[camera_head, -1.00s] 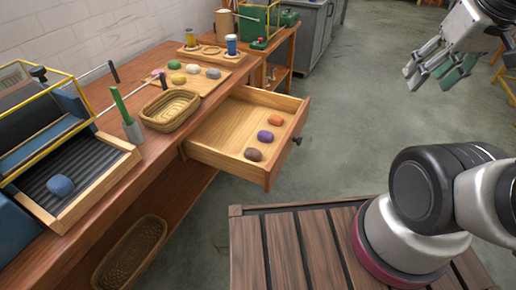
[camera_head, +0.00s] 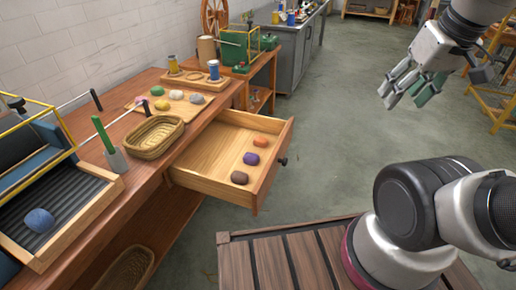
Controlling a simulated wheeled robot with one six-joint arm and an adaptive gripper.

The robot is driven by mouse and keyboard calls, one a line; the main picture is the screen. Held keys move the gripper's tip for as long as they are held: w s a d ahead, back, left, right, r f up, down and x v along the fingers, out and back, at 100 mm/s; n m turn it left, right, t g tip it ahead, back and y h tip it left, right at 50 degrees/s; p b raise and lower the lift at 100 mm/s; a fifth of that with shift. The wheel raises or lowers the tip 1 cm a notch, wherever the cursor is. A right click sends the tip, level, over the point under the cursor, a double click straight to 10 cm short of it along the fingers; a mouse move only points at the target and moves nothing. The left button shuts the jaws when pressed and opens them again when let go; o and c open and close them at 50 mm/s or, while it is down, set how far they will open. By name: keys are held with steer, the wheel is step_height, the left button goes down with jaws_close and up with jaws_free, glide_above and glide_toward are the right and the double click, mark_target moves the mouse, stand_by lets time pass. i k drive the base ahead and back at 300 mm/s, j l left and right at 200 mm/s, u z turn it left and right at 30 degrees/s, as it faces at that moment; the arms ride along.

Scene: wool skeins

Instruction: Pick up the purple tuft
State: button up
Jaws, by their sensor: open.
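The purple tuft (camera_head: 251,158) lies in the open wooden drawer (camera_head: 205,184), near its front. An orange tuft (camera_head: 260,142) lies just behind it and a brown tuft (camera_head: 239,177) just in front of it, in one row. My gripper (camera_head: 412,94) is open and empty, with its fingers pointing down and left. It hangs over the floor at the upper right, well to the right of the drawer and apart from it.
On the bench are an empty woven basket (camera_head: 155,137), a board with several tufts (camera_head: 180,110), and a ridged tray with a blue tuft (camera_head: 39,220). A slatted wooden surface (camera_head: 285,262) is at the bottom. Open floor (camera_head: 330,140) lies between drawer and gripper.

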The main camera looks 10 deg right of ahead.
mark_target(250, 159)
steer(key=i+j+z, duration=0.1)
steer(key=j, duration=0.25)
steer(key=i+j, duration=0.25)
steer(key=i+j+z, duration=0.15)
steer(key=j, duration=0.3)
steer(key=i, duration=0.05)
